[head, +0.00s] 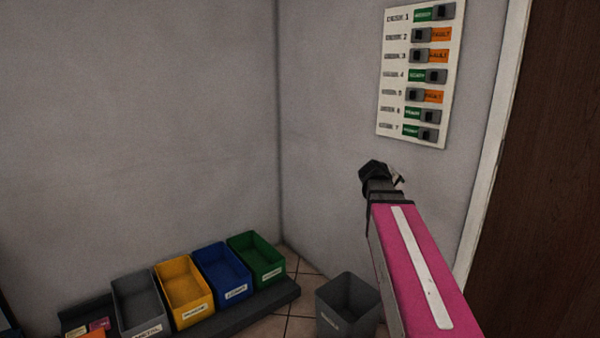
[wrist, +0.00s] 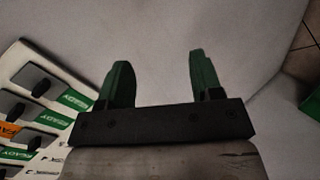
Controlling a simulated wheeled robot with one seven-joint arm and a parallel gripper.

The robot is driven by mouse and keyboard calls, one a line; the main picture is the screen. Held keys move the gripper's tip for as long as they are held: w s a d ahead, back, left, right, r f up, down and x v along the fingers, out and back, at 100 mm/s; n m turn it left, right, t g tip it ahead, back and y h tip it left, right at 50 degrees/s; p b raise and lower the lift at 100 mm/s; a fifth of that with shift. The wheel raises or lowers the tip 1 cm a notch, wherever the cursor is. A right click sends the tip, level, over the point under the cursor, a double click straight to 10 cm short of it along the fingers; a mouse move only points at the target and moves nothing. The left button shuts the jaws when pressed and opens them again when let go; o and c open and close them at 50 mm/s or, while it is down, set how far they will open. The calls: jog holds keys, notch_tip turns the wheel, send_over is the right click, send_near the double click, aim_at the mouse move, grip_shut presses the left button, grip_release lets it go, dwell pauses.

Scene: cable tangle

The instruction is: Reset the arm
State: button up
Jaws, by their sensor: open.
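My arm (head: 415,260), pink with a white stripe, reaches from the lower right toward the wall in the head view. My gripper (head: 381,172) is at its far end, below the wall panel, and its fingers are hard to make out there. In the wrist view my gripper (wrist: 160,82) shows two green fingers spread apart with nothing between them. The white panel (head: 418,75) hangs on the right wall with several slide switches, some showing green labels and some orange. Part of the panel (wrist: 45,65) shows at the left of the wrist view, beside the fingers and apart from them.
Grey (head: 138,300), yellow (head: 184,290), blue (head: 222,274) and green (head: 257,258) bins stand on a dark low shelf (head: 245,310). A grey waste bin (head: 347,302) stands on the tiled floor below my arm. A brown door (head: 545,170) is at the right.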

jog(key=s+a+f+m+g+y, duration=0.1)
jog(key=s+a+f, duration=0.4)
jog(key=f, duration=0.5)
jog(key=s+a+f+m+g+y, duration=0.2)
jog(key=s+a+f+g+y, duration=0.2)
jog(key=s+f, duration=0.4)
jog(key=s+a+f+m+g+y, duration=0.2)
jog(key=s+a+f+y, duration=0.2)
jog(key=f, duration=1)
jog(key=s+a, duration=0.2)
jog(key=shift+s+a+g, duration=0.25)
jog(key=shift+a+g, duration=0.05)
jog(key=shift+a, duration=0.05)
jog(key=shift+f, duration=0.1)
